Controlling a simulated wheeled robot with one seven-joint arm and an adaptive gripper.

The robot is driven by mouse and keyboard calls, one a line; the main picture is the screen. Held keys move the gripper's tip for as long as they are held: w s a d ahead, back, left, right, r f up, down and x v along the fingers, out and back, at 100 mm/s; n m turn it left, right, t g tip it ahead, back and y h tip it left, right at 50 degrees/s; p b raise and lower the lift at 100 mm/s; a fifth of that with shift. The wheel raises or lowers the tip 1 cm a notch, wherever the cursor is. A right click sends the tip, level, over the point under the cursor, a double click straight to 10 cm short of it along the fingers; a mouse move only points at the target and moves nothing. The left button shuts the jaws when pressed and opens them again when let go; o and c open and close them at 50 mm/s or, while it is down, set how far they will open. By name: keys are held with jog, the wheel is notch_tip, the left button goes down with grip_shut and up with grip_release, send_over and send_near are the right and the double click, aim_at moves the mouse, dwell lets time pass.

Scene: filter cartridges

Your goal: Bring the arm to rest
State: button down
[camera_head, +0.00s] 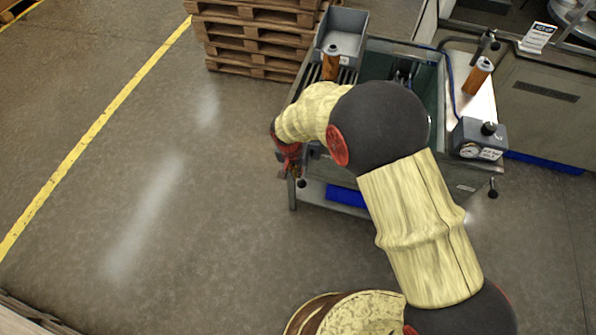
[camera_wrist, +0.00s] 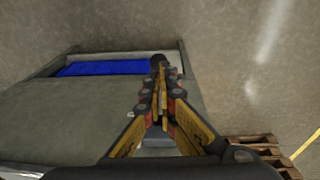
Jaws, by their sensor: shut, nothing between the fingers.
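My gripper (camera_head: 292,165) hangs at the left side of the metal workbench, pointing down, partly hidden by my own wrist in the head view. In the wrist view my gripper (camera_wrist: 160,68) has its fingers together at the tips with nothing between them. An orange filter cartridge (camera_head: 330,66) stands upright by the grey bin at the back of the bench. A second orange cartridge (camera_head: 478,76) stands at the right on a pale surface. Both are apart from my gripper.
The workbench has a grey bin (camera_head: 344,36) and a gauge box (camera_head: 480,138). A blue bin (camera_wrist: 100,68) sits on its lower shelf. Stacked pallets (camera_head: 255,40) stand behind. The floor at the left is clear, with a yellow line (camera_head: 95,130).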

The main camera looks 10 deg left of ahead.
jog(key=s+r, duration=0.2)
jog(key=s+r+p, duration=0.1)
jog(key=r, duration=0.1)
jog(key=shift+s+a+r, duration=0.1)
jog(key=shift+s+a, duration=0.25)
jog(key=shift+s, duration=0.05)
jog(key=s+d+n+g, duration=0.1)
jog(key=s+d+n, duration=0.2)
jog(key=s+n, duration=0.15)
jog(key=s+d+r+m+t, duration=0.1)
jog(key=s+d+r, duration=0.3)
jog(key=d+r, duration=0.5)
jog(key=s+d+r+m+t, duration=0.1)
jog(key=s+d+r, duration=0.4)
jog(key=d+r, duration=0.5)
jog(key=s+d+r+m+t, duration=0.1)
jog(key=s+d+r+t, duration=0.2)
jog(key=d+r, duration=0.6)
notch_tip(320, 180, up, 5)
jog(key=shift+s+d+f+y, duration=0.2)
jog(key=shift+s+y, duration=0.2)
jog(key=shift+s, duration=0.25)
